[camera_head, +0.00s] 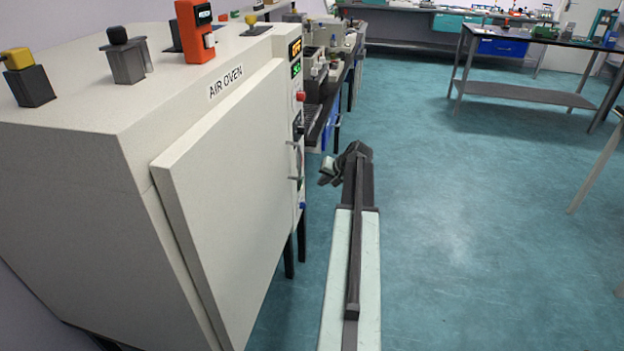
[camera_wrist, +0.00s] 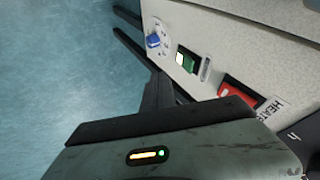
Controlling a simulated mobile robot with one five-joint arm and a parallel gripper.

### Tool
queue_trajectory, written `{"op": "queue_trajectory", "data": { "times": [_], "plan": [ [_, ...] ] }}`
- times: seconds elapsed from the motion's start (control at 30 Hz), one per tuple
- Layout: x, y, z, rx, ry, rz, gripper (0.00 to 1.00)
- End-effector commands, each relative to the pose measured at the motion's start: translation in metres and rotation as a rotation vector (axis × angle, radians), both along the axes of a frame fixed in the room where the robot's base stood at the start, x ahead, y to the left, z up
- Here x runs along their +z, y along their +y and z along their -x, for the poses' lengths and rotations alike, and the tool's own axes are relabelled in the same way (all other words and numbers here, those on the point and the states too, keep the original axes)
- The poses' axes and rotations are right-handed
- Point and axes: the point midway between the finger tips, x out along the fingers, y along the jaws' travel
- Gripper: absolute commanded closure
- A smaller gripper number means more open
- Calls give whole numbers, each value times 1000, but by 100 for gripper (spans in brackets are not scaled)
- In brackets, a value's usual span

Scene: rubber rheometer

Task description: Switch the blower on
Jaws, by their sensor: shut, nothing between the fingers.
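The air oven (camera_head: 240,170) is a large off-white box at the left of the head view, with its door shut. Its narrow control panel (camera_wrist: 225,35) shows tilted in the wrist view. On the panel are a blue knob (camera_wrist: 153,41), a small green rocker switch (camera_wrist: 187,61) with a pale end, and a red switch (camera_wrist: 240,94) beside a label reading HEATER. The label by the green switch is too small to read. My gripper (camera_head: 327,171) is beside the panel's lower part. Its dark shut fingers (camera_wrist: 160,88) are just below the green switch in the picture; contact cannot be told.
Several weights or handles, including an orange device (camera_head: 195,30), stand on the oven top. A bench with instruments (camera_head: 330,65) stands beyond the oven. Dark oven legs (camera_head: 302,235) reach the floor. The teal floor (camera_head: 460,210) to the right is clear, with a table (camera_head: 540,90) farther back.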

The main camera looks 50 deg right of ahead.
Motion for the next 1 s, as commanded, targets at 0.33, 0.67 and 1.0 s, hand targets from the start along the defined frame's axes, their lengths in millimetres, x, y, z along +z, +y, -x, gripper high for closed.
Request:
{"op": "queue_trajectory", "data": {
  "times": [0.33, 0.67, 1.0],
  "plan": [
    [44, 4, 38, 2, 1, 1, 100],
    [43, 4, 39, 4, 1, 1, 100],
    [43, 4, 40, 3, 1, 1, 100]
  ]
}}
